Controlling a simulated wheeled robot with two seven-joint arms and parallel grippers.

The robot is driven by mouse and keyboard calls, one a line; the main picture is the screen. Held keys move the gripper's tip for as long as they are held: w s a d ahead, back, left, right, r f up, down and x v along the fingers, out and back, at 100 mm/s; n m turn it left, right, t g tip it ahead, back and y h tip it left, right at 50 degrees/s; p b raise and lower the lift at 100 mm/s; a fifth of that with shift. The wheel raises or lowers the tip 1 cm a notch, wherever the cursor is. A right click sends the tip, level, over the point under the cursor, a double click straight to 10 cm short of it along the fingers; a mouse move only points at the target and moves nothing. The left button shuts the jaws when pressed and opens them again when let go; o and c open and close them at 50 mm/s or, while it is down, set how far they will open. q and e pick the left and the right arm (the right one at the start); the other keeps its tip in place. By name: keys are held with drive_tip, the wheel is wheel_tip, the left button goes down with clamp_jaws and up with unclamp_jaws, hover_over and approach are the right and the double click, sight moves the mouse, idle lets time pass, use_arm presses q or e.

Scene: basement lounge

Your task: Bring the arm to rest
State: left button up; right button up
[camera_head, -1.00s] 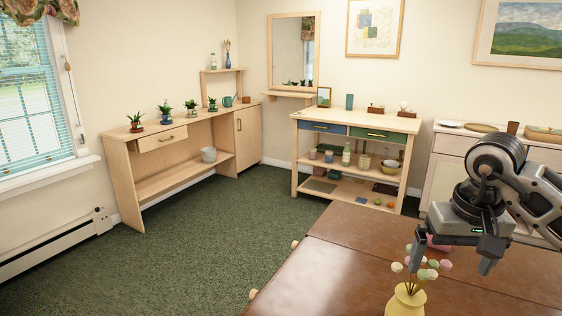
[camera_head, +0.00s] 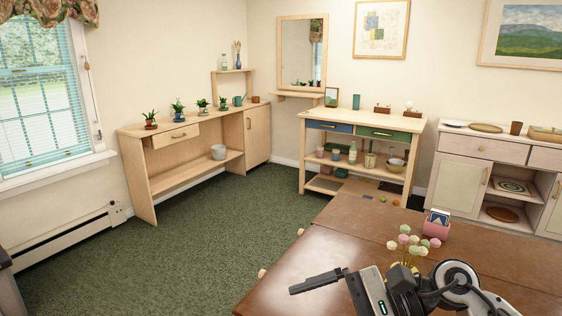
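My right arm (camera_head: 460,285) comes in from the lower right, over the brown table. Its gripper (camera_head: 318,282) points left near the table's front-left part. Nothing shows held at the visible finger. My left gripper is not in view.
The flowers (camera_head: 411,243) stand just behind my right arm, which hides most of their yellow vase. A pink holder with cards (camera_head: 436,230) stands beyond them on the brown table (camera_head: 335,243). Open green carpet (camera_head: 200,255) lies to the left.

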drive_tip(key=s+d+f+n+t+h, duration=0.1)
drive_tip(key=d+f+n+t+h, duration=0.35)
drive_tip(key=f+n+t, duration=0.45)
drive_tip(key=d+f+n+t+h, duration=0.45)
drive_tip(key=f+n+t, duration=0.2)
drive_tip(key=n, duration=0.55)
drive_tip(key=s+f+m+g+h, duration=0.2)
drive_tip(key=s+f+m+g, duration=0.2)
drive_tip(key=s+f+m, duration=0.3)
drive_tip(key=shift+s+f+m, duration=0.3)
drive_tip(key=shift+s+f, duration=0.35)
